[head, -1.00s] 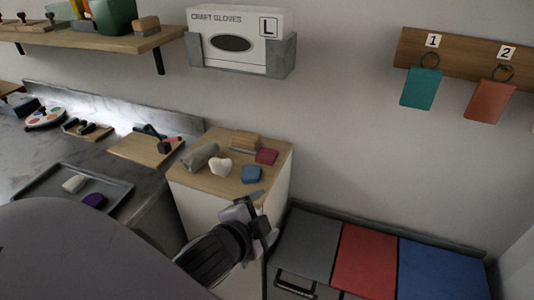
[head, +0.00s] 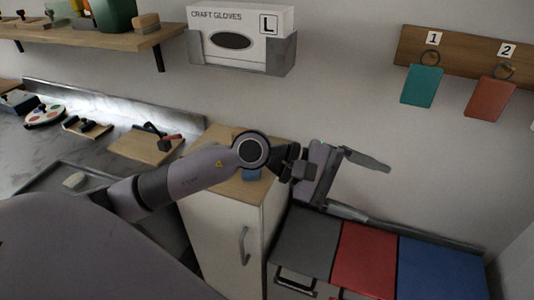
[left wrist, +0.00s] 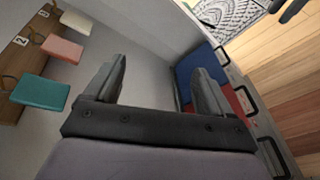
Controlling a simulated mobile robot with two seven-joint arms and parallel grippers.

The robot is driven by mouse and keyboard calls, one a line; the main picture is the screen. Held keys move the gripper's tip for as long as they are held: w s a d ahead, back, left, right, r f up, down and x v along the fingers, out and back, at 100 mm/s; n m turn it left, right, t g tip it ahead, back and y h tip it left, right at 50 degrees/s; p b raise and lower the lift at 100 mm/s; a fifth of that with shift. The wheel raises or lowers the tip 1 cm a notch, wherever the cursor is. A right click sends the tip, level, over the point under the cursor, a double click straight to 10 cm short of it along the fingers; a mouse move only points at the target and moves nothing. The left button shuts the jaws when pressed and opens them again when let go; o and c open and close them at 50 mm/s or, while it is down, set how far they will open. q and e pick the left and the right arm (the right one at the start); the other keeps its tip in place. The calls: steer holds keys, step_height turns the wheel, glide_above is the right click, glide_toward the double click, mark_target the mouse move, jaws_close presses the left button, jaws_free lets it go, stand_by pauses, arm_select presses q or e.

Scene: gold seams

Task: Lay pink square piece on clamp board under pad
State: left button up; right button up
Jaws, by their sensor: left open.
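The pink square piece does not show now; my left arm covers most of the wooden cabinet top (head: 208,140) where a dark pink square lay earlier. The clamp board (head: 135,149) is a light wooden board on the grey counter, with a dark clamp (head: 152,129) and a small red part (head: 165,145) on it. I cannot make out the pad clearly. My left gripper (head: 378,191) is open and empty, right of the cabinet and above the coloured bins. Its two fingers also show apart in the left wrist view (left wrist: 160,72). My right gripper is not in view.
A blue piece (head: 252,174) peeks out below my arm. A grey tray (head: 40,184) holds a white piece (head: 74,181). Grey, red (head: 365,255) and blue bin lids stand at lower right. A glove box (head: 240,38) and hanging tags (head: 422,85) are on the wall.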

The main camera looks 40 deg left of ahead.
arm_select(q)
steer(key=w+a+f+m+y, duration=0.1)
steer(key=a+m+y, duration=0.1)
steer(key=a+y, duration=0.3)
steer(key=w+a+f+m+g+y, duration=0.1)
steer(key=a+y, duration=0.4)
steer(key=a, duration=0.7)
steer(key=w+a+f+m+y, duration=0.2)
steer(key=w+a+m+y, duration=0.1)
steer(key=a, duration=0.5)
steer(key=shift+w+a+f+m+y, duration=0.1)
steer(key=shift+m+y, duration=0.3)
steer(key=shift+y, duration=0.1)
steer(key=shift+w+a+f+m+y, duration=0.1)
steer(key=shift+m+y, duration=0.3)
steer(key=shift+y, duration=0.1)
steer(key=shift+p+x, duration=0.65)
steer(key=shift+x, duration=2.8)
steer(key=shift+w+a, duration=0.1)
steer(key=c, duration=1.2)
steer(key=shift+r, duration=0.1)
steer(key=shift+c, duration=0.5)
